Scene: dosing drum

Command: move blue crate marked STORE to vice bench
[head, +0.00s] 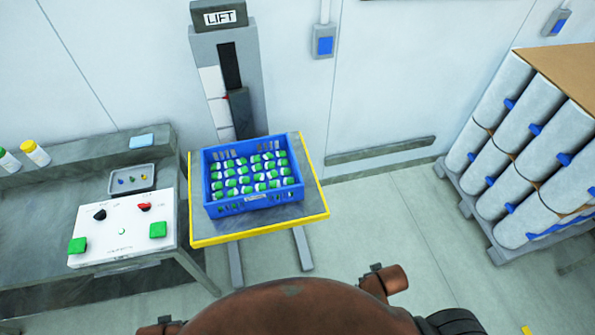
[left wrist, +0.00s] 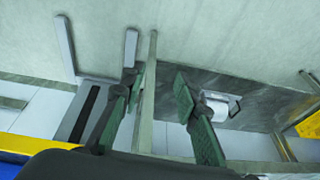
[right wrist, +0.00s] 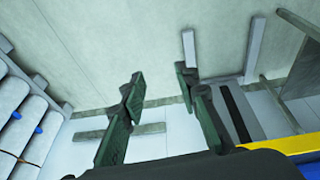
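A blue crate (head: 255,203) stands upright on the yellow-edged lift table (head: 260,229), filled with several green-capped white containers. It has a small label on its near side, too small to read. Blue edges show at the lower left of the left wrist view (left wrist: 10,168) and the lower right of the right wrist view (right wrist: 311,170). My left gripper (left wrist: 160,80) is open with nothing between its fingers. My right gripper (right wrist: 160,76) is open and empty too. Neither gripper shows in the head view. I cannot make out a vice on any bench.
The lift column (head: 225,75) marked LIFT stands behind the table. At left a grey bench (head: 40,225) holds a white control panel (head: 122,228), a small tray (head: 110,187) and bottles. Wrapped cylinders (head: 520,155) fill a pallet at right. The floor (head: 395,220) between is clear.

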